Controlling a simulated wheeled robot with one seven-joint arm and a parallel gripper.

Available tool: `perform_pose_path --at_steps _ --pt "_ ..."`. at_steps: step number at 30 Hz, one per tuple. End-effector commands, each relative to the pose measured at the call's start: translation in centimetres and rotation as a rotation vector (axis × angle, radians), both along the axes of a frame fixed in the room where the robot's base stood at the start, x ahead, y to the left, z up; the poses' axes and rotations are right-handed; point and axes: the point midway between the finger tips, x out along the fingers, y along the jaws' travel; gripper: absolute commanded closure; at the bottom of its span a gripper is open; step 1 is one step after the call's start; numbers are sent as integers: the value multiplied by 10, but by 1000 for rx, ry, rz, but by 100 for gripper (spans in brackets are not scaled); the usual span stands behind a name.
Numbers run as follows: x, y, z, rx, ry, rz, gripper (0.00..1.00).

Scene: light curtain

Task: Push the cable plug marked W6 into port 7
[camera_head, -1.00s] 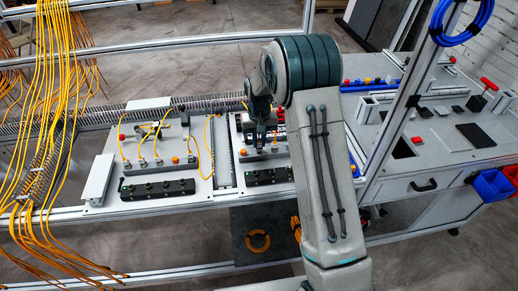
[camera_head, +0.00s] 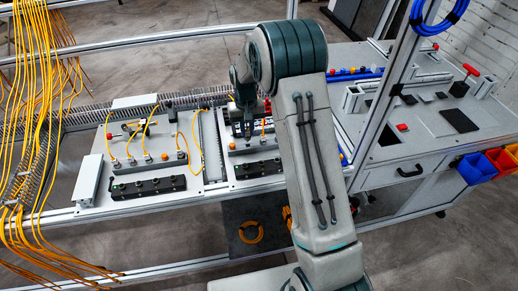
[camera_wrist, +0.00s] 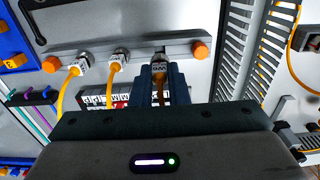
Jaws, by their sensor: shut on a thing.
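My gripper (camera_wrist: 160,84) is shut on a cable plug (camera_wrist: 159,68) with a metal-and-white collar and an orange cable. The plug's front end points at a grey port rail (camera_wrist: 190,47) and is at or very close to its face; I cannot tell whether it is inside a port. Two similar plugs (camera_wrist: 81,63) (camera_wrist: 118,59) sit in the rail to the left. The plug marking and port numbers are too small to read. In the head view my gripper (camera_head: 243,128) is over the right-hand board (camera_head: 258,169), and the held plug is hidden.
Orange caps (camera_wrist: 201,50) mark the rail's ends. A slotted cable duct (camera_wrist: 237,45) runs to its right. Hanging yellow cables (camera_head: 40,110) are at the far left. A black connector strip (camera_head: 147,187) lies on the left board. An upright frame post (camera_head: 385,95) stands right of my arm.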

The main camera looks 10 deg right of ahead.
Motion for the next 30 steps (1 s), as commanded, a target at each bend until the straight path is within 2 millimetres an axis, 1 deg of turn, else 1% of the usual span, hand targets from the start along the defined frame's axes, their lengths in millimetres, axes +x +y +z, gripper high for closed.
perform_pose_path --at_steps 5,25,30 --pt "0 0 5 0 0 0 100" --pt "0 0 45 0 0 0 100" --pt "0 0 49 0 1 0 100"
